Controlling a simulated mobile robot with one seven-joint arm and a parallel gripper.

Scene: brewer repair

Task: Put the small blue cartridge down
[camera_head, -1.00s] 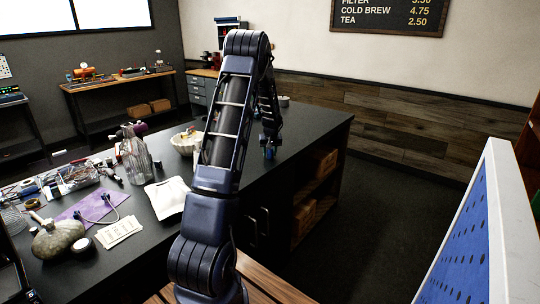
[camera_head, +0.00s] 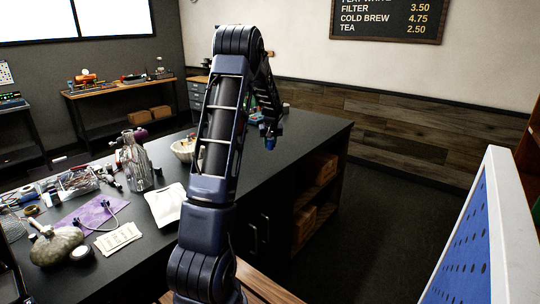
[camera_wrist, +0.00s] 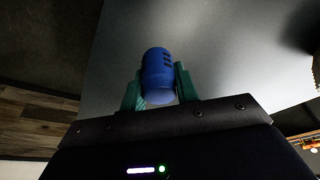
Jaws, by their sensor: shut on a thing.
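The small blue cartridge (camera_wrist: 158,75) is held between the two green fingers of my gripper (camera_wrist: 159,84) in the wrist view. It has dark slots near one end. In the head view the cartridge (camera_head: 270,143) shows small and blue at the tip of my gripper (camera_head: 270,132), over the right part of the dark counter (camera_head: 310,127). In the wrist view the grey counter surface (camera_wrist: 225,50) lies beyond the cartridge. I cannot tell how far the cartridge is above it.
A blue perforated panel (camera_head: 462,245) is at the right. The counter's right end looks clear.

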